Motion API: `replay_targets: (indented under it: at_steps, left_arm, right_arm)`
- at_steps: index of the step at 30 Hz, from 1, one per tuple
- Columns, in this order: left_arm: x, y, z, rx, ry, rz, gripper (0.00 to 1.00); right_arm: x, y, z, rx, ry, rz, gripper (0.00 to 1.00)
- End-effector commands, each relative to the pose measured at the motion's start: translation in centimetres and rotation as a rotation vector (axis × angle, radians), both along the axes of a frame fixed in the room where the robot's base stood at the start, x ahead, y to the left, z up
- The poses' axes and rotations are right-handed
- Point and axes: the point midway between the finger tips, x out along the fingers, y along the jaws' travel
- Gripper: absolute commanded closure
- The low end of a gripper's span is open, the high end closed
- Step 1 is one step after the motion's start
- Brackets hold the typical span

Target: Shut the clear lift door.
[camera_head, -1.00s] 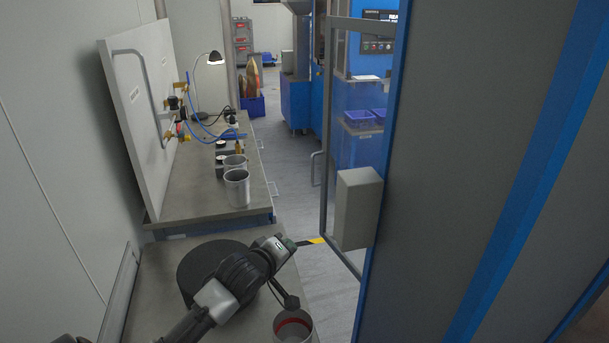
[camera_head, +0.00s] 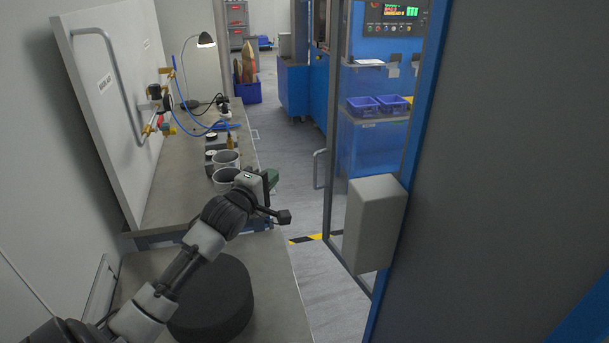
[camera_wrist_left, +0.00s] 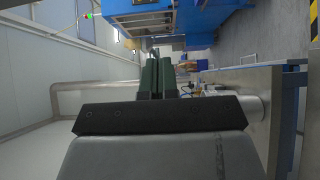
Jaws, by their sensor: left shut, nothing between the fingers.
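The clear door (camera_head: 337,115) stands at the right of the head view, a see-through panel in a thin grey frame. It looks swung out into the aisle from the blue-edged post on its right. Its bar handle (camera_head: 318,170) is on the far-left upright and faces the aisle. My left gripper (camera_head: 270,179) is left of the handle, apart from it, above the bench edge. Its dark green fingers (camera_wrist_left: 157,79) are together and empty in the left wrist view. The door is not clearly visible in the wrist view. My right gripper is not in view.
A grey box (camera_head: 372,222) sits at the door's hinge side. A black round block (camera_head: 212,300) is on the near bench. The grey aisle floor (camera_head: 290,170) is free.

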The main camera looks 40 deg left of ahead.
Motion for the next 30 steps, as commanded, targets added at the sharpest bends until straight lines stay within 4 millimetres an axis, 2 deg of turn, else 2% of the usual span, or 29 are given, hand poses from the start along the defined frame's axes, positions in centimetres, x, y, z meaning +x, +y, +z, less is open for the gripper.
replay_targets:
  at_steps: [1, 3, 10, 15, 19, 22, 30]
  left_arm:
    - [0.0, 0.0, -1.3, 0.000, 0.001, 0.000, 1.00]
    - [0.0, 0.0, -2.3, 0.000, 0.001, 0.000, 1.00]
    - [0.0, -0.1, -5.3, 0.001, 0.001, 0.000, 1.00]
    - [0.0, -0.1, -7.0, 0.001, 0.001, 0.000, 1.00]
    - [0.5, 0.0, -7.0, 0.001, 0.001, 0.000, 1.00]
    - [1.7, 0.2, -6.7, 0.002, 0.000, 0.001, 1.00]
    - [7.3, 0.8, -6.6, 0.002, 0.000, 0.002, 1.00]
  right_arm:
    - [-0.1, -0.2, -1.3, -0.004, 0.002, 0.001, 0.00]
    - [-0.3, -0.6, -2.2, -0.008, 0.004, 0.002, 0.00]
    - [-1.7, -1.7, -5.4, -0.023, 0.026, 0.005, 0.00]
    - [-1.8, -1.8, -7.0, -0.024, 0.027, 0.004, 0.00]
    - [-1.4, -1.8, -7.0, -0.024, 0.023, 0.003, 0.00]
    - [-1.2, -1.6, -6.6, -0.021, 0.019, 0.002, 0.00]
    - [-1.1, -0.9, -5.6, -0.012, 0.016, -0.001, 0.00]
